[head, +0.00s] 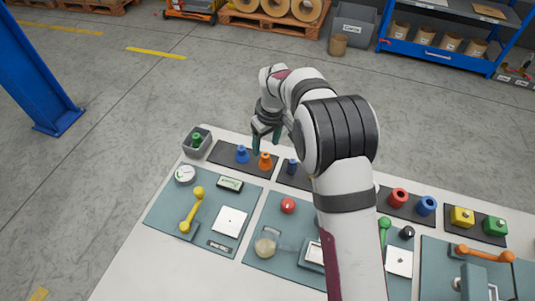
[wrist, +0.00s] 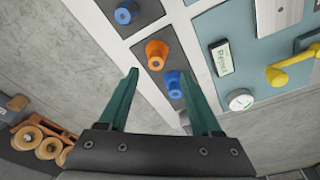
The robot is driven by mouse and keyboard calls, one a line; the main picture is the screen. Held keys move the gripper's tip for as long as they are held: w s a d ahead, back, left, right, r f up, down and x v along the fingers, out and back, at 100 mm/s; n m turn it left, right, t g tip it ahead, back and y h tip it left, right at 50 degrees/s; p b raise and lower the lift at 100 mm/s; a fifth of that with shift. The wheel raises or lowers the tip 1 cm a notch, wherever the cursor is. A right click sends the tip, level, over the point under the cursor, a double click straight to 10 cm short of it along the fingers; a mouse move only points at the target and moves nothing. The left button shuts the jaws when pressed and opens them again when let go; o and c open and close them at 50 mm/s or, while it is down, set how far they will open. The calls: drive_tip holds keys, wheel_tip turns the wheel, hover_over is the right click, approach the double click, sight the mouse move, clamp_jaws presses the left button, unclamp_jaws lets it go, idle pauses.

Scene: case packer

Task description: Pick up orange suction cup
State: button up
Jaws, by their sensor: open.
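The orange suction cup (head: 265,160) stands upright on a dark mat (head: 222,151) at the back edge of the table, just right of a blue suction cup (head: 242,153). My gripper (head: 263,141) is open and empty above and behind the cups. In the wrist view the orange cup (wrist: 157,54) shows just beyond the fingertips, roughly midway between them. The blue cup (wrist: 175,84) shows between the fingers of my gripper (wrist: 159,73), close to the right one. In the head view the fingers look apart from the orange cup.
A dark blue cup (head: 292,166) stands to the right, beside my arm.

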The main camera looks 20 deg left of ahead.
sight(266, 155)
drive_tip(key=f, duration=0.4)
drive_tip(key=w+f, duration=0.1)
drive_tip(key=f, duration=0.2)
drive_tip(key=shift+w+a, duration=0.1)
drive_tip(key=shift+a, duration=0.25)
clamp_jaws()
